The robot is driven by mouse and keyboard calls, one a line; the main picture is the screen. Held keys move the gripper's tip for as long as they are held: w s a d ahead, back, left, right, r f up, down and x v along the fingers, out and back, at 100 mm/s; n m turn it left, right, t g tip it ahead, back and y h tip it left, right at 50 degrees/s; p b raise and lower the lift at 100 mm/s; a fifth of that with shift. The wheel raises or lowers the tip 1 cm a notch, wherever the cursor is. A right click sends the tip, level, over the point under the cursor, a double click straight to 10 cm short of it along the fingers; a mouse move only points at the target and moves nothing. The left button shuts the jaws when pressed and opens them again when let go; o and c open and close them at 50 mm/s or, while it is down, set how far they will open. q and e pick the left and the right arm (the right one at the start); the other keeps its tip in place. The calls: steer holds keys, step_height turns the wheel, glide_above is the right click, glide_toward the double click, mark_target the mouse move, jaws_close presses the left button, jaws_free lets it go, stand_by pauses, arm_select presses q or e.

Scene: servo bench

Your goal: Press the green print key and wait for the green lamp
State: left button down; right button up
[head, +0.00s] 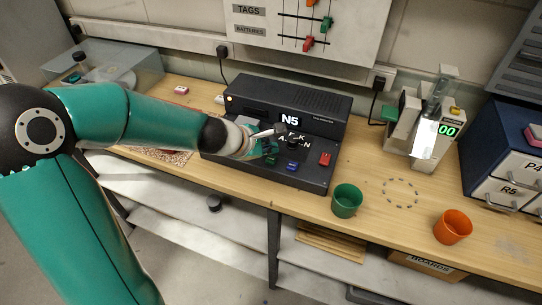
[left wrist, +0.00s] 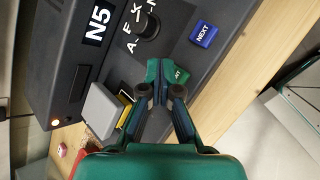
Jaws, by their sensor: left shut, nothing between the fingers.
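The black printer (head: 285,112) stands on the bench and its display reads N5. My left gripper (head: 266,152) is shut and empty at the printer's sloped front panel. In the left wrist view my shut fingertips (left wrist: 160,92) are at the green print key (left wrist: 181,74) and cover part of it, with the letters "NT" showing. I cannot tell whether they touch it or whether the key is pressed down. In that view a small orange-yellow light (left wrist: 54,122) shows on the printer; no green lamp is seen. My right gripper is not in view.
Beside the green key are the blue NEXT key (left wrist: 203,34), a black knob (left wrist: 147,26) and a red key (head: 325,159). A green cup (head: 347,201) and an orange cup (head: 453,227) stand to the right. A device with a green display (head: 447,131) is behind them.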

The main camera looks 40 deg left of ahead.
mark_target(269, 160)
arm_select(q)
step_height(269, 160, up, 4)
steer(key=p, duration=0.3)
steer(key=shift+r, duration=0.1)
stand_by(0.7)
